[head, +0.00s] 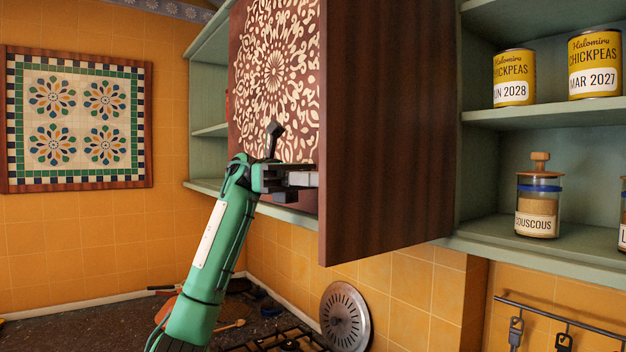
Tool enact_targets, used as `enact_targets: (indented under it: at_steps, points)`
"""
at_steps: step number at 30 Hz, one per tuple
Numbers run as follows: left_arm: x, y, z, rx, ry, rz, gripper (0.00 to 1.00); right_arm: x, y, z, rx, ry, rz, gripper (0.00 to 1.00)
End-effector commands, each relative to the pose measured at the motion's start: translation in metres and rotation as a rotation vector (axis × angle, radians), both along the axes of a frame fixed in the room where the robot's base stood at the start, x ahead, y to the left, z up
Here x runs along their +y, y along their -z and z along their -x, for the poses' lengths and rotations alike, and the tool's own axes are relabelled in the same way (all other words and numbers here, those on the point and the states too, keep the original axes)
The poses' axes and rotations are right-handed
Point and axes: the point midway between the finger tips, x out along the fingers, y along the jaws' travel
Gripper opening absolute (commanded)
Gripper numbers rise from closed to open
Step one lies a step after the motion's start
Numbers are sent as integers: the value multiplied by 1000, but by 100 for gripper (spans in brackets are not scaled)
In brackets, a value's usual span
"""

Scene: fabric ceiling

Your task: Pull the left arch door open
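A door with a cream carved pattern on dark wood (275,70) is in the upper middle of the head view, on a green wall cabinet. A plain dark-brown wood panel (390,120) stands out toward me right of it, its near edge hiding the patterned door's right side. No arch shape shows in the visible part. My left gripper (303,180) is at the end of the green arm, in front of the patterned door's lower part. Its fingertips point right and end beside the panel's near edge. I cannot tell whether they touch it or how far apart they are. My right gripper is not in view.
Open cabinet shelves (209,100) show at the left. Right shelves (545,113) hold two yellow chickpea cans and a couscous jar (537,205). Below are a round metal disc (345,318), a hob and utensils. A rail with hooks (565,318) is at lower right.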

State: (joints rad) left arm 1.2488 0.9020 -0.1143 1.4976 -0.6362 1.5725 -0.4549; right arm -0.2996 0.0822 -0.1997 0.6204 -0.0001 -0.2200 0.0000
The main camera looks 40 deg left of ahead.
Motion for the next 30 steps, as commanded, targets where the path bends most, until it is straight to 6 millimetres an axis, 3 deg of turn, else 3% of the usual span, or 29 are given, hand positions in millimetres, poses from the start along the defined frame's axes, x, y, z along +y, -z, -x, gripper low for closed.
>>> enact_targets:
  at_steps: [1,2,5,17,30]
  points:
    - [0,-1,-2,2,-5,5,0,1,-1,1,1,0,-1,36]
    - [0,-1,-2,2,-5,5,13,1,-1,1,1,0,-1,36]
    - [0,-1,-2,2,-4,4,32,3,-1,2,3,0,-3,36]
    - [7,0,-1,1,-3,2,32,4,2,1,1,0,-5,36]
    - [85,1,-6,2,-2,5,32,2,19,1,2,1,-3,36]
